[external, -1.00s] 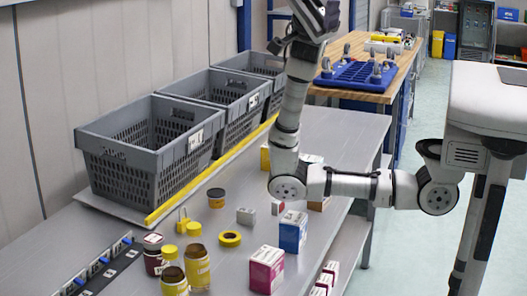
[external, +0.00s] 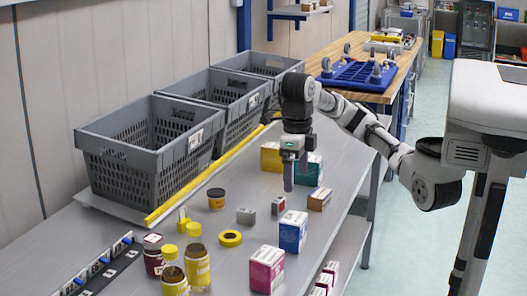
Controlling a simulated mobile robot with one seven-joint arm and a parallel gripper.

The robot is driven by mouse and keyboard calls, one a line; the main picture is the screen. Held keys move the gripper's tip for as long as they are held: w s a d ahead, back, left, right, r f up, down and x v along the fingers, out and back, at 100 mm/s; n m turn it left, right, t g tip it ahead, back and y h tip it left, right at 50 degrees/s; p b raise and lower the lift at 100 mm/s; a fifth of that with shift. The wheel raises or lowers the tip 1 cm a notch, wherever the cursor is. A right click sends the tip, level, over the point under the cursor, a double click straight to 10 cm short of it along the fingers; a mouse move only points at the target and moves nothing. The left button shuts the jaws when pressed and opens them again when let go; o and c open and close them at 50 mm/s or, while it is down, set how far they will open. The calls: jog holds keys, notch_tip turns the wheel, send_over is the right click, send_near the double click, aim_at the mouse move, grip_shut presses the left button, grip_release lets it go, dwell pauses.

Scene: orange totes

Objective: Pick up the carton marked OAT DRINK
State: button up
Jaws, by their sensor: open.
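Several cartons stand on the grey table, and their lettering is too small to read, so I cannot tell which is marked OAT DRINK. They are a blue and white carton (external: 293,231), a magenta and white carton (external: 267,270), a yellow carton (external: 270,157), a teal carton (external: 309,171) and a small brown-orange box (external: 320,199). My gripper (external: 288,185) points down, open, in front of the yellow and teal cartons, and partly hides them. Nothing shows between its fingers. The blue and white carton stands nearer the camera than my gripper.
Three grey crates (external: 125,144) line the back of the table behind a yellow strip (external: 184,193). Yellow-lidded jars (external: 198,268), a tape roll (external: 230,238), a small grey box (external: 246,215) and a small red-grey box (external: 278,205) stand nearby. More magenta cartons sit on the lower shelf (external: 322,282).

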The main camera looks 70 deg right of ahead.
send_over(294, 217)
jog(key=f, duration=0.8)
jog(key=shift+s+a, duration=0.15)
jog(key=shift+a, duration=0.2)
jog(key=shift+d+f+p, duration=0.15)
jog(key=shift+f+p, duration=0.15)
jog(key=shift+f, duration=1.05)
jog(key=shift+d+f+p, duration=0.1)
jog(key=shift+f+p, duration=0.15)
jog(key=shift+f, duration=1.05)
jog(key=c, duration=1.3)
